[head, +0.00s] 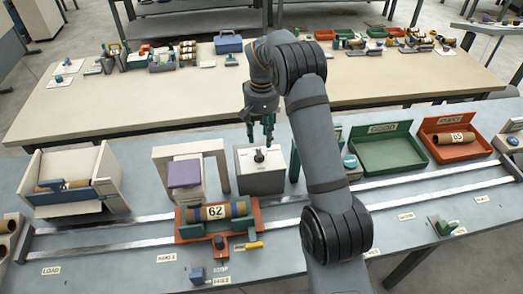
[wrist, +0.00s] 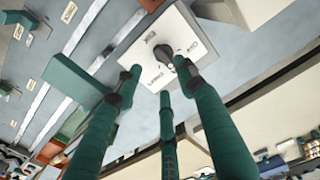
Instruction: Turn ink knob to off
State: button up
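The ink knob (head: 259,156) is a small black knob on top of a white box (head: 247,181) near the middle of the front bench. It also shows in the wrist view (wrist: 163,52), with several small dark labels around it on the white face (wrist: 142,57). I cannot tell which label it points at. My gripper (head: 260,141) hangs fingers-down just above the knob. In the wrist view my gripper's green fingers (wrist: 158,80) are spread apart and empty. One fingertip overlaps the knob's edge in the picture; I cannot tell whether it touches.
A grey-white arch with a purple block (head: 184,173) stands left of the box. A red carriage (head: 190,232) with a tube marked 62 (head: 213,212) sits on the rails in front. A green tray (head: 388,150) and a red tray (head: 456,146) lie to the right.

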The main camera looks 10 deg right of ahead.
aim_at(259, 156)
jog(key=f+p, duration=0.1)
jog(key=f, duration=0.3)
jog(key=f+p, duration=0.1)
jog(key=f, duration=0.3)
jog(key=shift+a, duration=0.2)
jog(key=shift+c, duration=0.7)
grip_shut()
